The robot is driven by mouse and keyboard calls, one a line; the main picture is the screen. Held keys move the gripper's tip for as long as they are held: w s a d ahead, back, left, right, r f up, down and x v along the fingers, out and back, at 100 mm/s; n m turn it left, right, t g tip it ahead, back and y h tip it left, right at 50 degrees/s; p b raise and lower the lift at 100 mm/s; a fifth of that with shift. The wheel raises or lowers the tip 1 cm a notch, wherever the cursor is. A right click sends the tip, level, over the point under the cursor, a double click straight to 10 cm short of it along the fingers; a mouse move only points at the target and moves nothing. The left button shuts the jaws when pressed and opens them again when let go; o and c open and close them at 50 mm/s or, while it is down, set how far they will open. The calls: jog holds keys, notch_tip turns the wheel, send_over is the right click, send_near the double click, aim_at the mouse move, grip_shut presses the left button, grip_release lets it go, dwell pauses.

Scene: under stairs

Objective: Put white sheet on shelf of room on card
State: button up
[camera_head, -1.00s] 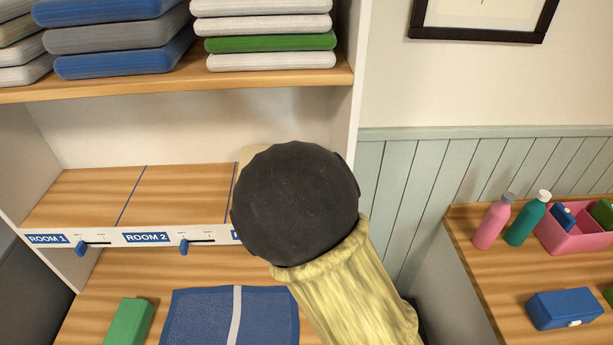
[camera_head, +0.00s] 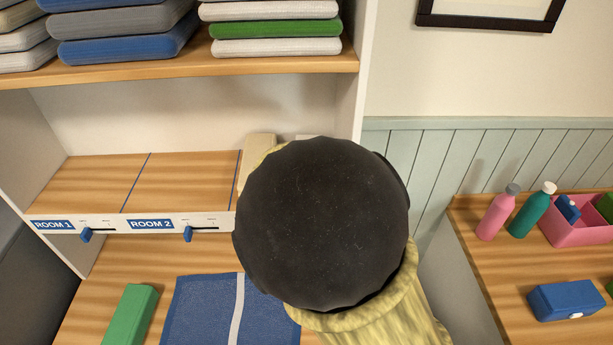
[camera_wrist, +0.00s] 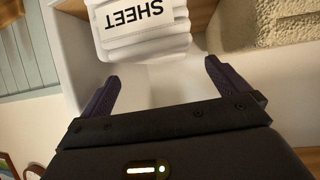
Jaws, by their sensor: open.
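A white folded sheet (camera_wrist: 143,35) with a SHEET label shows upside down at the top of the wrist view. My gripper (camera_wrist: 160,75) is open, with its two dark fingers spread apart. The sheet lies just beyond the fingertips, and nothing is held between them. In the head view my dark round arm link hides the gripper and the right end of the low shelf. The shelf (camera_head: 185,180) has ROOM 1 and ROOM 2 signs; any sign further right is hidden. I cannot make out a card.
A pale block-like thing (camera_head: 262,141) shows behind my arm on the low shelf. The upper shelf (camera_head: 260,68) holds folded stacks. Below lie a green box (camera_head: 128,312) and a blue cloth (camera_head: 200,310). Bottles and a pink bin (camera_head: 577,232) stand on the right counter.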

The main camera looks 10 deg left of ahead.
jog(key=p+v, duration=0.1)
jog(key=v, duration=0.4)
jog(key=shift+s+d+r, duration=0.1)
jog(key=shift+s+r, duration=0.05)
jog(key=shift+s, duration=0.05)
dwell(0.4)
